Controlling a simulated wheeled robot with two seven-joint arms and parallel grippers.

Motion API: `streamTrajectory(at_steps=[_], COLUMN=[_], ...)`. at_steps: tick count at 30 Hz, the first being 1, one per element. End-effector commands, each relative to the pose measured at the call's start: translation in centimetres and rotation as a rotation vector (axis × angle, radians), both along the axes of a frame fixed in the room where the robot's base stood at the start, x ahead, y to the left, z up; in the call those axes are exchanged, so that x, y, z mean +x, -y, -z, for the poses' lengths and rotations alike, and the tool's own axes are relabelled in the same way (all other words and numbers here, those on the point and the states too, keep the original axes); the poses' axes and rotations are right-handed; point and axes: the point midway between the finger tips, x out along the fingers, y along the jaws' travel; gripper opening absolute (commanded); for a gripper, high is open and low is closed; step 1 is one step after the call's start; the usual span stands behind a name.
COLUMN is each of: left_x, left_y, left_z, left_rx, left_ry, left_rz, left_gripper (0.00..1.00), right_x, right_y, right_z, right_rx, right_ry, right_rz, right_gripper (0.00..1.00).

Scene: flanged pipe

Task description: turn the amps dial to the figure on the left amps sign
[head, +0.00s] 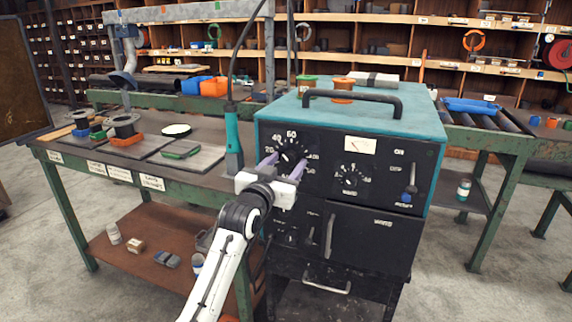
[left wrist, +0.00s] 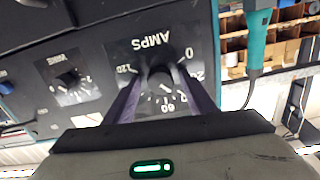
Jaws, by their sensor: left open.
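The black amps dial (head: 290,154) is on the upper left of the welder's dark front panel, with white figures around it. In the left wrist view the amps knob (left wrist: 160,76) shows under the word AMPS, which appears upside down. My left gripper (head: 283,166) is open in front of this dial. In the left wrist view its purple fingers (left wrist: 159,88) stand on either side of the knob. I cannot tell whether they touch it. The pointer's figure is too unclear to read. Small white signs (head: 96,167) line the bench's front edge; I cannot make out the amps figure. My right gripper is not in view.
The teal-topped welder (head: 413,122) has a second dial (head: 350,177), a meter (head: 360,145) and a lever (head: 409,190). A teal torch (head: 233,145) stands close at its left. The green-framed bench (head: 75,150) carries flanges and plates.

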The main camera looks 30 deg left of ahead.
Motion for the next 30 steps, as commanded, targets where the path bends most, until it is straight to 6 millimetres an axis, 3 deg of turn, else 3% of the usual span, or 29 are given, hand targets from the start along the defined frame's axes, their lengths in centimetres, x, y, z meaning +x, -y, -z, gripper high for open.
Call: streamTrajectory(at_steps=[2, 10, 20, 30], left_x=[0.0, 0.0, 0.0, 0.0], left_y=[0.0, 0.0, 0.1, 0.1], left_z=[0.0, 0.0, -0.1, -0.3], left_rx=[0.0, 0.0, -0.058, -0.288], left_ry=[0.0, 0.0, 0.013, 0.067], left_rz=[0.0, 0.0, 0.0, -0.001], left_gripper=[0.5, 0.09, 0.09, 0.09], right_x=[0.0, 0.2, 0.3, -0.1], right_y=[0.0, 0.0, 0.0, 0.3], right_z=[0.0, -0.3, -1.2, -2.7], right_rx=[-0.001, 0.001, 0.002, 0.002], right_ry=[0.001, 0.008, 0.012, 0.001], right_rz=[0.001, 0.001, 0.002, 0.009], right_gripper=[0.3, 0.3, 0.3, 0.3])
